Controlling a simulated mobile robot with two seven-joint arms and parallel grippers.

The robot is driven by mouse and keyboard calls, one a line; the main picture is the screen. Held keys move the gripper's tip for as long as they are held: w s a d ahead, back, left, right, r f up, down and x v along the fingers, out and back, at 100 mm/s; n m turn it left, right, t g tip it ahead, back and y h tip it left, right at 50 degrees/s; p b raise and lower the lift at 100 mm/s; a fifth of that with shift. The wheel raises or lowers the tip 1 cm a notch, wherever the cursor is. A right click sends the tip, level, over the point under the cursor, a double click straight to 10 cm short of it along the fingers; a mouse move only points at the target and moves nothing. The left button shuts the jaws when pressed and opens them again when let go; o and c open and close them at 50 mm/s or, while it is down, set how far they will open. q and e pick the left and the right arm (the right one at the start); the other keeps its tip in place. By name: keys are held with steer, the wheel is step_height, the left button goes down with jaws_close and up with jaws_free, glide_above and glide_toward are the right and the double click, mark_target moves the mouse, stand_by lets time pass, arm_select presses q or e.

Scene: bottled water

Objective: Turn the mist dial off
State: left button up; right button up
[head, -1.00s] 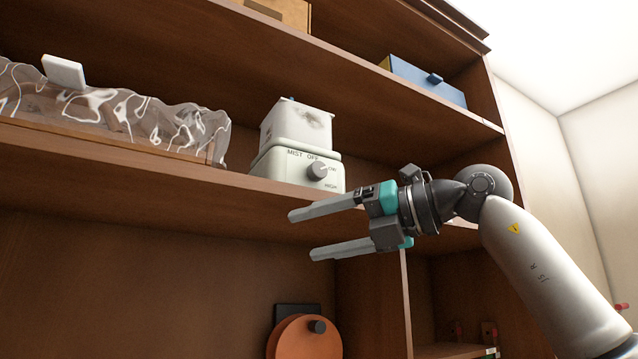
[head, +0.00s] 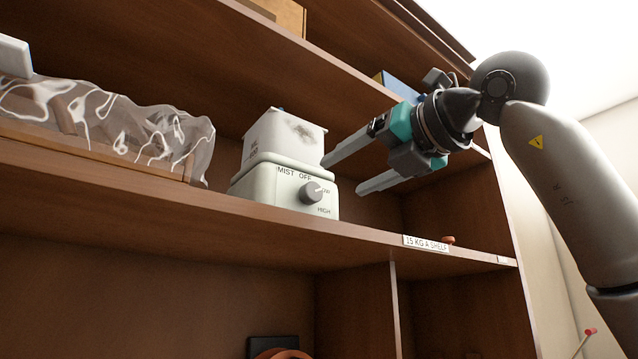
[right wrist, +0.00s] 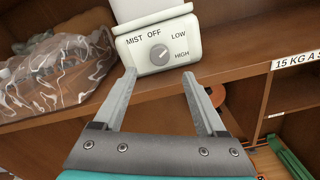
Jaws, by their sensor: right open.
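The white mist device (head: 282,187) stands on the middle shelf, with a paler tank (head: 285,138) on top. Its grey round dial (head: 312,192) is on the front face, marked MIST, OFF, LOW and HIGH. In the right wrist view the dial (right wrist: 159,54) is just beyond and between my fingertips; I cannot tell its pointer setting for sure. My right gripper (head: 343,177) is open and empty, to the right of the device in the head view, with its fingers pointing left and down. The right wrist view also shows the open fingers (right wrist: 159,75), apart from the dial. My left gripper is out of view.
A clear crinkled plastic-wrapped pack (head: 120,130) lies left of the device. The shelf edge carries a 15 KG label (head: 426,243). A blue box (head: 400,84) is on the shelf above, partly behind my arm. An orange round thing (head: 283,354) sits below.

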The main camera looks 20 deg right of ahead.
mark_target(315, 192)
steer(key=p+x, duration=0.2)
steer(key=x, duration=0.6)
steer(key=shift+w, duration=0.1)
jaws_close()
stand_by(0.4)
